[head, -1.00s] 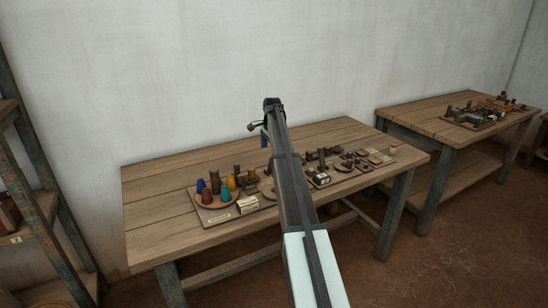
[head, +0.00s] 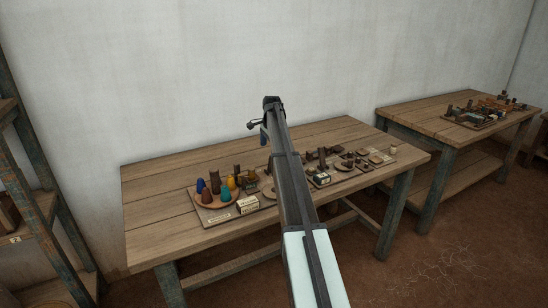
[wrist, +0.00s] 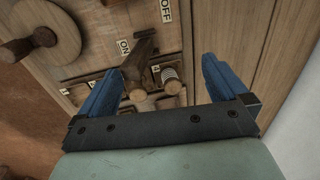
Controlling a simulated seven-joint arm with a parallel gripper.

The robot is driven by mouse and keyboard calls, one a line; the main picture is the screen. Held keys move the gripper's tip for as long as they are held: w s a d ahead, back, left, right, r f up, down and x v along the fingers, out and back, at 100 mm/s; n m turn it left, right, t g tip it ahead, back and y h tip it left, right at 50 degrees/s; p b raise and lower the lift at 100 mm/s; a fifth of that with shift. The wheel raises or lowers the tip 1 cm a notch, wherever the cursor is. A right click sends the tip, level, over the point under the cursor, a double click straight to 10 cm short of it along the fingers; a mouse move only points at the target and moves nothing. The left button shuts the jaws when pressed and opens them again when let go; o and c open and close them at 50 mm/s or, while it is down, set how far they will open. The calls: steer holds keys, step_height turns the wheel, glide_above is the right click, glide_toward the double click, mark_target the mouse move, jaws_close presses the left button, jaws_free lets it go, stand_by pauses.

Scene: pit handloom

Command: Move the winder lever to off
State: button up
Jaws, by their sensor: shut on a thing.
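The winder lever (wrist: 141,60) is a wooden handle on a board in the wrist view, beside the ON label (wrist: 124,47). The OFF label (wrist: 166,11) lies farther up the board. My gripper (wrist: 160,70) has its blue fingers around the lever, with the lever close to the left finger and a visible gap to the right one. It is shut on the lever. Only a bit of a blue finger of my gripper (head: 264,137) shows there, above the table's back.
A wooden disc with a knob (wrist: 46,36) lies left of the lever in the wrist view. A small spool with pale windings (wrist: 171,76) sits to its right. On the table (head: 160,185), a tray with coloured cones (head: 213,214) stands left of my arm. A second table (head: 425,118) stands right.

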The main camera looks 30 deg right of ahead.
steer(key=w, duration=0.1)
steer(key=w+f, duration=0.1)
steer(key=shift+w+a+f+t, duration=0.2)
steer(key=shift+w+a+t, duration=0.1)
steer(key=shift+w+t, duration=0.1)
steer(key=c, duration=0.5)
steer(key=shift+w+d+v, duration=0.1)
steer(key=shift+d+v, duration=0.05)
steer(key=shift+v, duration=0.6)
steer(key=shift+w+d+v, duration=0.1)
steer(key=shift+v, duration=0.7)
steer(key=shift+c, duration=0.2)
steer(key=shift+r, duration=0.1)
